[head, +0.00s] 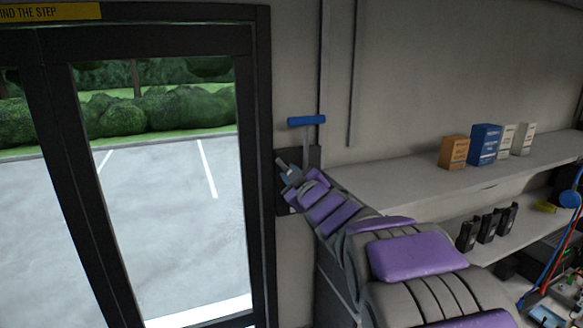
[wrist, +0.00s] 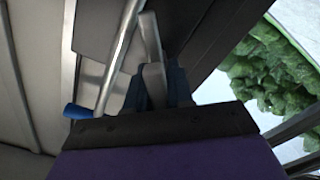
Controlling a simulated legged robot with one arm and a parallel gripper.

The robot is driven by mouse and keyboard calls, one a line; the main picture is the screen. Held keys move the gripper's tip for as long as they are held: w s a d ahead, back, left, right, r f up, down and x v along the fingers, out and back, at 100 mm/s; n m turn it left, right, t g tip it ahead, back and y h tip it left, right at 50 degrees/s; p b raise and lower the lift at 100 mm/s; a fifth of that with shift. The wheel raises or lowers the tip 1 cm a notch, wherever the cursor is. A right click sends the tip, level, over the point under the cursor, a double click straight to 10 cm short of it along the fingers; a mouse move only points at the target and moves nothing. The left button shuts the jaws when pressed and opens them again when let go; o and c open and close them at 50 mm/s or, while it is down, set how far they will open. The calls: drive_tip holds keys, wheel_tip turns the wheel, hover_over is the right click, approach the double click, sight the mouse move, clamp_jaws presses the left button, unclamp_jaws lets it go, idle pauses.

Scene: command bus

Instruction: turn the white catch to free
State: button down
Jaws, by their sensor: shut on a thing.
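The white catch (wrist: 152,40) shows in the wrist view as a pale grey-white lever. It reaches down between the fingers of my gripper (wrist: 157,80), which is shut on it. In the head view my gripper (head: 290,174) is at the dark plate (head: 313,157) on the wall, just right of the door frame. The catch is mostly hidden there by my gripper, and its exact angle is hard to tell. A blue T-handle (head: 307,121) on a metal rod stands just above my gripper. Its blue end (wrist: 76,111) also shows in the wrist view.
A glazed door (head: 258,150) with a dark frame is at the left. A shelf (head: 400,190) on the right wall bears several boxes, one of them blue (head: 484,145). Several black handsets (head: 487,227) stand on a lower shelf.

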drive_tip(key=m+p, duration=0.1)
drive_tip(key=m, duration=0.1)
drive_tip(key=f+m+p, duration=0.1)
drive_tip(key=shift+d+m, duration=0.1)
drive_tip(key=shift+m, duration=0.3)
drive_tip(key=shift+r+m+p, duration=0.1)
drive_tip(key=shift+m+p, duration=0.7)
drive_tip(key=shift+m, duration=1)
drive_tip(key=shift+r, duration=0.1)
drive_tip(key=c, duration=1.1)
unclamp_jaws()
drive_tip(key=shift+w, duration=0.2)
drive_tip(key=shift+s, duration=0.15)
drive_tip(key=b+v, duration=0.3)
drive_tip(key=v, duration=1.4)
drive_tip(key=shift+s, duration=0.1)
